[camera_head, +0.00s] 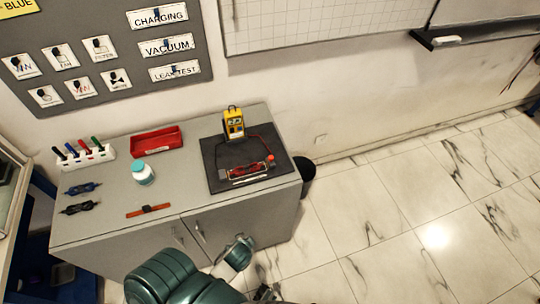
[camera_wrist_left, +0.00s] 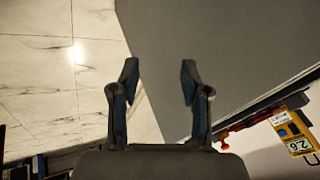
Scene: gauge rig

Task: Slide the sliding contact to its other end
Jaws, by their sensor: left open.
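A rheostat-like device (camera_head: 248,172) with a dark red body and a pale front strip lies on a black mat (camera_head: 222,182) on the grey cabinet. Its sliding contact is too small to tell apart. A yellow meter (camera_head: 234,123) stands behind it, with leads running down to the device; it also shows in the left wrist view (camera_wrist_left: 297,133), reading about 2.6. My left gripper (camera_wrist_left: 160,75) is open and empty in the wrist view, apart from the device. In the head view my left arm is at the bottom, in front of the cabinet. My right gripper is not seen.
On the cabinet top (camera_head: 185,190) are a red tray (camera_head: 157,142), a white-and-teal bottle (camera_head: 143,173), a marker rack (camera_head: 84,158), an orange-and-black tool (camera_head: 148,211) and two dark items at the left. A black bin (camera_head: 307,172) stands right of the cabinet. Marble floor is free at the right.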

